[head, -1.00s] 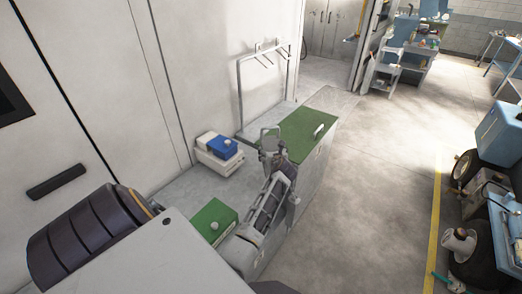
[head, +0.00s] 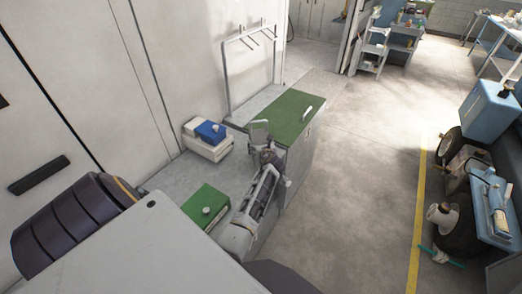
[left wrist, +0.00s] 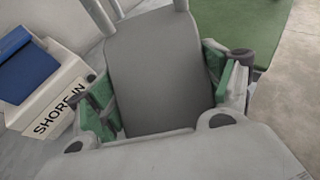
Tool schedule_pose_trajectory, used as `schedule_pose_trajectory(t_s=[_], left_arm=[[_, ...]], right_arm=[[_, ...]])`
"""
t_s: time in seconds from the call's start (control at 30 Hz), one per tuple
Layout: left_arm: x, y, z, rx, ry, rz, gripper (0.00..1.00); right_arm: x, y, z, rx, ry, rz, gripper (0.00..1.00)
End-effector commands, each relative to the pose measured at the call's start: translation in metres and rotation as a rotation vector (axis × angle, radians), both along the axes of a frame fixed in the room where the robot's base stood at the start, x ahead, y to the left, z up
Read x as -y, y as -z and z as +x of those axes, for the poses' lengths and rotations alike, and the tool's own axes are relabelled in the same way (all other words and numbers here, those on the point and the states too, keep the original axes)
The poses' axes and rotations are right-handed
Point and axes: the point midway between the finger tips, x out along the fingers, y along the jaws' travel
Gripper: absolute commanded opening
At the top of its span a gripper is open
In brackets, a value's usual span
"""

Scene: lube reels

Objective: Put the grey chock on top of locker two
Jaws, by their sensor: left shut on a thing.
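My left gripper (head: 266,154) is shut on the grey chock (head: 258,132) and holds it by the near edge of a low cabinet with a green top (head: 297,108). No locker number can be read, so I cannot tell if this is locker two. In the left wrist view the flat grey chock (left wrist: 155,65) stands between the green-padded fingers of the gripper (left wrist: 162,100). From these views I cannot tell whether the chock touches the cabinet. My right gripper is not in view.
A green box with a knob (head: 205,206) is nearer. A rack (head: 243,62) stands behind. Open floor (head: 365,155) lies right.

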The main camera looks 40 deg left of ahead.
Motion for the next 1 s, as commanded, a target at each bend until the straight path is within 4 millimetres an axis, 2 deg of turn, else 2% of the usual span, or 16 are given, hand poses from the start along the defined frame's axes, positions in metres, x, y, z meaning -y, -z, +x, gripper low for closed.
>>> schedule_pose_trajectory(t_s=[0.3,0.83,0.87,1.0], left_arm=[[0.0,0.026,0.001,0.003,0.001,0.001,0.27],[0.0,0.029,0.001,0.005,0.001,0.002,0.27],[0.0,0.032,0.0,0.002,0.0,-0.001,0.84],[0.0,0.032,0.0,0.0,0.001,-0.002,1.0]], right_arm=[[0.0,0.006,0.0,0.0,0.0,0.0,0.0],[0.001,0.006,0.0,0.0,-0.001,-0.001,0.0],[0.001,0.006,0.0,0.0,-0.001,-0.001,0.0],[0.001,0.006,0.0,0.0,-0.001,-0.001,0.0]])
